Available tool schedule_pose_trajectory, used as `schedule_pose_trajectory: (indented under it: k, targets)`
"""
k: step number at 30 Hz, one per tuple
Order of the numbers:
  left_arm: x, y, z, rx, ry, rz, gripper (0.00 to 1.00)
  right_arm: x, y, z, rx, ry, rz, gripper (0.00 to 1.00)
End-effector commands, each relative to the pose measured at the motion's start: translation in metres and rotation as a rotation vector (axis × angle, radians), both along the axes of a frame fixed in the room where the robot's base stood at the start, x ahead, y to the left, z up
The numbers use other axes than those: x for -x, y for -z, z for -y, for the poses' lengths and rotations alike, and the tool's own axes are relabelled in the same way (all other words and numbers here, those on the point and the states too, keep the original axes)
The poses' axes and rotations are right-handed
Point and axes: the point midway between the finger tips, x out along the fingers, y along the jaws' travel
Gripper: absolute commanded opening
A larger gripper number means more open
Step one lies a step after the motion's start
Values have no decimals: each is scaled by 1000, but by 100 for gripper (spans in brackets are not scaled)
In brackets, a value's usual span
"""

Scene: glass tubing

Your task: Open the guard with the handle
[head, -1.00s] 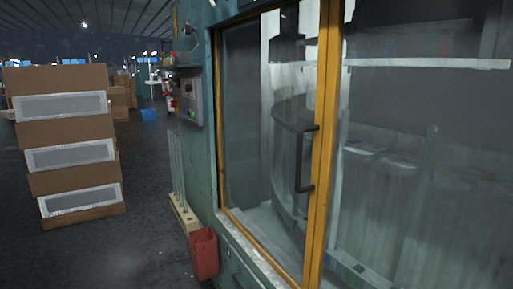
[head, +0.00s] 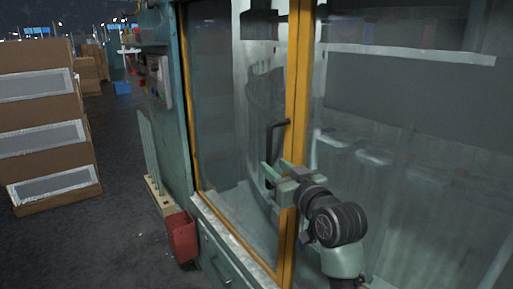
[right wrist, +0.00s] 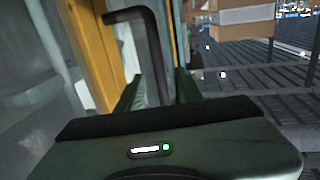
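The guard is a glazed door with a yellow frame (head: 299,80) on the green machine; it looks closed. Its black bar handle (head: 276,134) stands upright on the yellow post. Its lower part is hidden by my right gripper (head: 267,178) in the head view. In the right wrist view the handle (right wrist: 151,45) runs down between the two green fingers of my right gripper (right wrist: 160,93), which are apart. I cannot tell whether either finger touches it. My left gripper is in neither view.
A red bin (head: 182,237) and a pale block with upright rods (head: 160,196) stand on the floor left of the machine. Stacked cardboard boxes (head: 45,115) stand further left. The dark floor (head: 115,215) between is clear.

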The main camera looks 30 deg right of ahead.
Motion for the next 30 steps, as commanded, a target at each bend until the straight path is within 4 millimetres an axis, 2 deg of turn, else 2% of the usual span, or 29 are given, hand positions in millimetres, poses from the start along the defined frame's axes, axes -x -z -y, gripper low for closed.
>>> schedule_pose_trajectory:
  k: [1, 3, 12, 18, 28, 29, 30]
  targets:
    - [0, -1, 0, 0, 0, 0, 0, 0, -9, 2, -1, 2, 19, 36]
    - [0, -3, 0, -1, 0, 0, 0, -3, -13, 3, -1, 3, 27, 36]
    - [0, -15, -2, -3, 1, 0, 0, -49, -13, 8, -3, 2, 25, 36]
    - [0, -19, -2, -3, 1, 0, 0, -71, -12, 11, -1, 2, 24, 36]
    - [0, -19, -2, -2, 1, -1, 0, -76, -11, 11, 0, 2, 25, 36]
    - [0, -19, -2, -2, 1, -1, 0, -76, -11, 11, 0, 2, 25, 31]
    - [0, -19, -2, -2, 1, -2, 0, -76, -11, 11, 0, 2, 25, 19]
